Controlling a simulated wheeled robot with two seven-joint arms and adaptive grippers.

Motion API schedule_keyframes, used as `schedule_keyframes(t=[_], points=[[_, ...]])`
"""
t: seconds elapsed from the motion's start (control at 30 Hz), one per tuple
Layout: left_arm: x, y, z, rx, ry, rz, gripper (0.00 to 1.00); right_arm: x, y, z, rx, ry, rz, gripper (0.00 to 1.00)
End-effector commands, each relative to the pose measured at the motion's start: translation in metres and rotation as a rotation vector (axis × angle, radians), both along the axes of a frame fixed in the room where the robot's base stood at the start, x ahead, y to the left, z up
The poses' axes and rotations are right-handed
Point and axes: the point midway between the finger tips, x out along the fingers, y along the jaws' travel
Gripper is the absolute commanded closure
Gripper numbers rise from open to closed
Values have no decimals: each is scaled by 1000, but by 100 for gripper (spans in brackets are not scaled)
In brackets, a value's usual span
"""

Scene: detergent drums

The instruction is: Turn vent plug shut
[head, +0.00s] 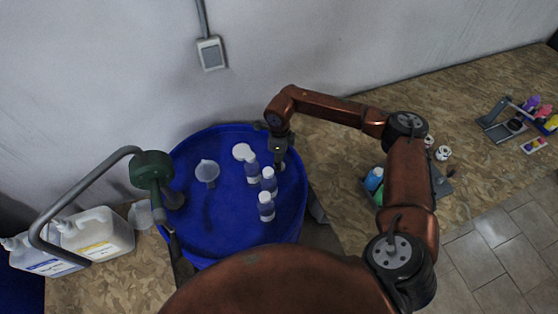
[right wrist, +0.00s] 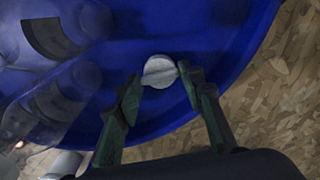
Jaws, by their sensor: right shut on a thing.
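The vent plug (right wrist: 159,72) is a small round grey-white cap with a raised bar across it, on the blue drum top (right wrist: 200,30) near its rim. My right gripper (right wrist: 156,86) is shut on it, with one green finger on each side. In the head view my right gripper (head: 281,163) reaches down to the right part of the blue drum top (head: 235,225), and the plug is mostly hidden beneath it. My left gripper is not in view.
Three small bottles (head: 266,206) stand close left of the gripper, near a white lid (head: 242,151) and a funnel (head: 207,172). A green pump (head: 152,170) with a bent grey pipe stands at the drum's left. White jugs (head: 95,235) are further left.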

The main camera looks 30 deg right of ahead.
Motion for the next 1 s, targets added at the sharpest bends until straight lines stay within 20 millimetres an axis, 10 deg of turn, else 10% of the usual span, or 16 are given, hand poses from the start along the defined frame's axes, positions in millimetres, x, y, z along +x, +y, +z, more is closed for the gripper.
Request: schedule_keyframes(t=[1.0], points=[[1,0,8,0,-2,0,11,0,0,0,-1,0,-887,88]])
